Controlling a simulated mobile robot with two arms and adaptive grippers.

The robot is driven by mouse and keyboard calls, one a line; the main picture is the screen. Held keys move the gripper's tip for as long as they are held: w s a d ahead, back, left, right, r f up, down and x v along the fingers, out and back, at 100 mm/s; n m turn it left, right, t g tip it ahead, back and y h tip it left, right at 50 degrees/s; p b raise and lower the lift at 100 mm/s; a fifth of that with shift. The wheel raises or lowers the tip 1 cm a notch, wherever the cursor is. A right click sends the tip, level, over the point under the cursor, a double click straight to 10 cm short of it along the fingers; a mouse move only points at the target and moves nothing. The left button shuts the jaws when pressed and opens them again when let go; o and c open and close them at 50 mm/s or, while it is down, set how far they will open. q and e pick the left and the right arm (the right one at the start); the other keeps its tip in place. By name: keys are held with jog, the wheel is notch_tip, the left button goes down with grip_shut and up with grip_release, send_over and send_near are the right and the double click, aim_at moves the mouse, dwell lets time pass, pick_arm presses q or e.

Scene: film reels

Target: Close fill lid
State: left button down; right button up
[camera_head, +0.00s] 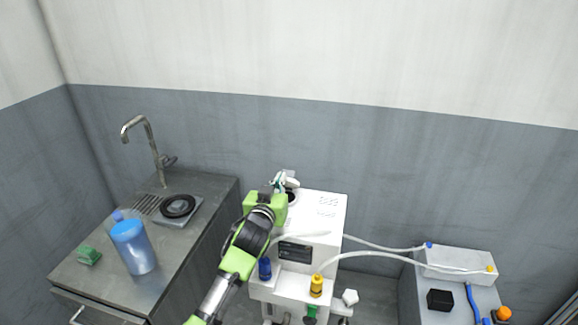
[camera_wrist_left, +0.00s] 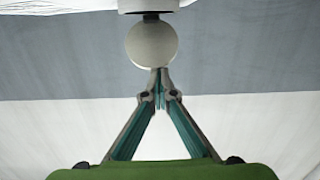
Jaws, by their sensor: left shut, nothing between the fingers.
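The white machine (camera_head: 325,215) stands at the centre of the head view. A dark round fill opening (camera_head: 292,197) shows on its top, partly hidden by my left gripper (camera_head: 279,180). A small pale fill lid (camera_head: 291,182) appears raised beside the opening. In the left wrist view the round, pale lid (camera_wrist_left: 152,44) is seen face-on, beneath the white rim of the machine (camera_wrist_left: 148,5). My left gripper (camera_wrist_left: 161,72) is shut and empty, with its fingertips at the lid's lower edge. I cannot tell whether they touch it. My right gripper is not in view.
A steel counter (camera_head: 190,240) on the left holds a blue jug (camera_head: 133,247), a green sponge (camera_head: 89,256) and a dark round item (camera_head: 178,206). Tubes (camera_head: 385,254) run from the machine to a grey box (camera_head: 457,262) on the right.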

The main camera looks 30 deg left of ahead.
pick_arm(q)
jog(key=shift+s+d+f+t+b, duration=0.1)
jog(key=shift+s+f+t+b, duration=0.15)
jog(key=shift+f+b, duration=0.3)
jog(key=shift+s+d+f+t+b, duration=0.1)
jog(key=shift+s+f+t+b, duration=0.15)
jog(key=shift+f+b, duration=0.25)
jog(key=shift+s+f+y+b, duration=0.3)
jog(key=shift+s+f+b, duration=0.1)
jog(key=shift+b, duration=0.15)
jog(key=shift+s, duration=0.1)
jog(key=shift+s+d+f, duration=0.1)
jog(key=shift+s+f, duration=0.15)
jog(key=shift+f, duration=0.05)
jog(key=shift+r, duration=0.15)
